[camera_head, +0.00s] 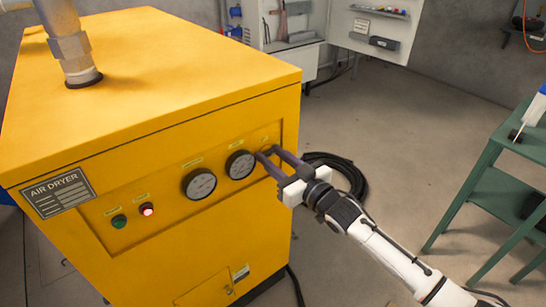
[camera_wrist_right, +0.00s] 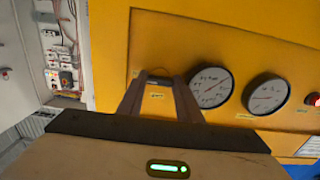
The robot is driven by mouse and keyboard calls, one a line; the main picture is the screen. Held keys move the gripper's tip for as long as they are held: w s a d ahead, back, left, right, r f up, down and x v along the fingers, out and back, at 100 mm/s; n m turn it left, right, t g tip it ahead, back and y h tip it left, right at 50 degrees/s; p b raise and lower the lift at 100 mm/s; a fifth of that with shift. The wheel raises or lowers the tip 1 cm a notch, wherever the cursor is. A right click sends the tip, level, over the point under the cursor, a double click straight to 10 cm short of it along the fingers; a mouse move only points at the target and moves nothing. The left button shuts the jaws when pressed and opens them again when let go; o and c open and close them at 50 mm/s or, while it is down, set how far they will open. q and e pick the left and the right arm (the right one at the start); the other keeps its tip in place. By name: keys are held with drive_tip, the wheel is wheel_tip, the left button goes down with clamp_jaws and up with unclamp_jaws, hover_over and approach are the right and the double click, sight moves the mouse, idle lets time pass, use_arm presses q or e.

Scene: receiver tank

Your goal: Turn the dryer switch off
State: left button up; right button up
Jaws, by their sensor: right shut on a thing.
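The yellow air dryer (camera_head: 160,90) fills the left of the head view, with an "AIR DRYER" plate on its front. My right gripper (camera_head: 265,152) reaches the right end of its recessed panel, beside the right gauge. In the right wrist view the gripper (camera_wrist_right: 160,80) has its fingertips at the panel, shut on the dryer switch (camera_wrist_right: 158,81), which is mostly hidden between them. The switch's position cannot be told. A red lamp (camera_head: 147,209) glows on the panel and a green button or lamp (camera_head: 119,221) is dark. My left gripper is not in view.
Two round gauges, the left (camera_head: 200,184) and the right (camera_head: 240,164), sit close to the right gripper. A pipe (camera_head: 66,40) rises from the dryer's top. A green table (camera_head: 490,160) stands at the right. A black hose (camera_head: 340,170) lies coiled behind the gripper.

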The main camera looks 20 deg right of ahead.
drive_tip(key=shift+n, duration=0.3)
drive_tip(key=n+p, duration=0.1)
drive_tip(key=n, duration=0.2)
drive_tip(key=shift+n, duration=0.4)
drive_tip(key=n, duration=0.4)
drive_tip(key=shift+n, duration=0.3)
drive_tip(key=n, duration=0.8)
drive_tip(key=shift+f+n, duration=0.1)
drive_tip(key=shift+n, duration=0.2)
drive_tip(key=o, duration=0.8)
drive_tip(key=shift+c, duration=0.2)
